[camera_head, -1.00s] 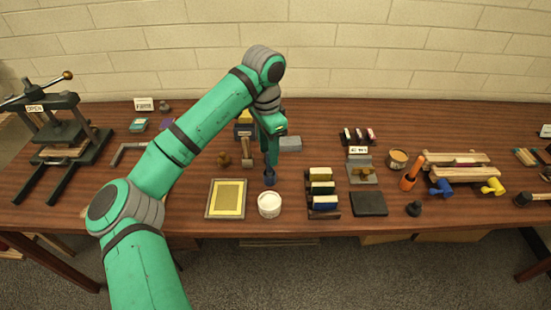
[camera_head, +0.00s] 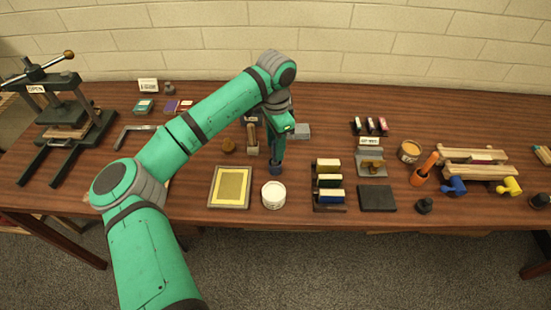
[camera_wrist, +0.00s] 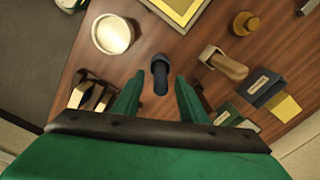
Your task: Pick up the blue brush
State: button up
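The blue brush (camera_wrist: 160,72) is a short, dark blue, rounded piece that seems to stand upright on the wooden table. In the head view the brush (camera_head: 277,169) is right under my gripper (camera_head: 278,158), behind the white tub. In the wrist view my gripper (camera_wrist: 160,82) is open, with its two green fingers apart on either side of the brush's near end. I cannot tell whether either finger touches it.
A white tub (camera_head: 273,195) stands close in front of the brush. A yellow framed tray (camera_head: 212,187) lies to its left. A wooden-handled tool (camera_wrist: 225,64) and a rack of coloured blocks (camera_head: 328,208) are nearby. The table's front edge is close.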

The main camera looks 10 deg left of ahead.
jog(key=shift+f, duration=1.7)
grip_shut()
notch_tip(320, 180, up, 10)
jog(key=shift+r, duration=0.1)
